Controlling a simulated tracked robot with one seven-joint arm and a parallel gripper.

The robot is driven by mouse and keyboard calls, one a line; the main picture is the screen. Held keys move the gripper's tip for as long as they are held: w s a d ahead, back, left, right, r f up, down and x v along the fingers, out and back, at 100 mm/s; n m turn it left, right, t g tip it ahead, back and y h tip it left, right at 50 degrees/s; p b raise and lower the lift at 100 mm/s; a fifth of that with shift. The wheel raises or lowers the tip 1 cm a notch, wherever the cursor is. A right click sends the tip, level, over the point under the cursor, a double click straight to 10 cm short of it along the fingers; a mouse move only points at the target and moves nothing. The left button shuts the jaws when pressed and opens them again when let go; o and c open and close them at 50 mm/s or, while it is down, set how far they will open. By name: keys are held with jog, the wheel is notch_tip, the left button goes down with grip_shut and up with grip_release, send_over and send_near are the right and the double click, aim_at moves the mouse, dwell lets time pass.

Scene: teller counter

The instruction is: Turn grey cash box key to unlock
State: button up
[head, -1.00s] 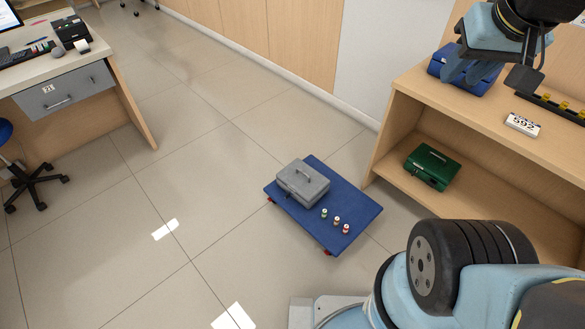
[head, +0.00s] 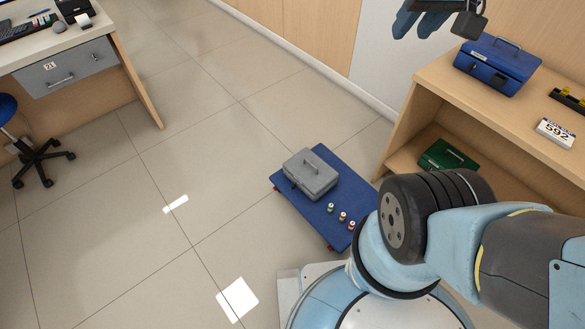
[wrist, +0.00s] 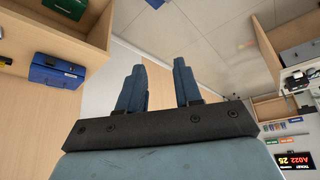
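The grey cash box (head: 316,172) sits shut, handle on top, on a low blue dolly (head: 322,216) on the floor. Its key is too small to make out in the head view. My gripper (head: 420,25) is at the top edge of the head view, high above the floor and up and right of the grey box, well apart from it. In the wrist view my gripper (wrist: 159,70) has its two blue fingers spread with nothing between them. The grey box on the dolly is not clearly seen there.
Several small coloured bottles (head: 343,216) stand on the dolly. A wooden counter (head: 424,105) at right bears a blue cash box (head: 497,66); a green cash box (head: 447,155) is on its lower shelf. A desk (head: 130,80) and chair (head: 42,166) stand left. The floor between is clear.

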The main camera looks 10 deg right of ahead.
jog(key=w+a+f+n+g, duration=0.1)
jog(key=w+a+f+n, duration=0.2)
jog(key=w, duration=0.7)
jog(key=w+a+f+n+g, duration=0.15)
jog(key=w+f, duration=0.25)
jog(key=w, duration=0.7)
jog(key=w+a+f+n, duration=0.4)
jog(key=w+a+f, duration=0.1)
jog(key=w+f, duration=0.45)
jog(key=w+a+f+n+h, duration=0.15)
jog(key=w+a+f, duration=0.25)
jog(key=f, duration=0.7)
jog(key=w+a+f+n, duration=0.3)
jog(key=w+a+f, duration=0.15)
jog(key=f, duration=0.65)
jog(key=n+h, duration=0.2)
jog(key=n, duration=1)
send_near(293, 186)
jog(key=shift+g, duration=0.25)
jog(key=x, duration=0.9)
jog(key=shift+w+d, duration=0.1)
jog(key=shift+w, duration=0.3)
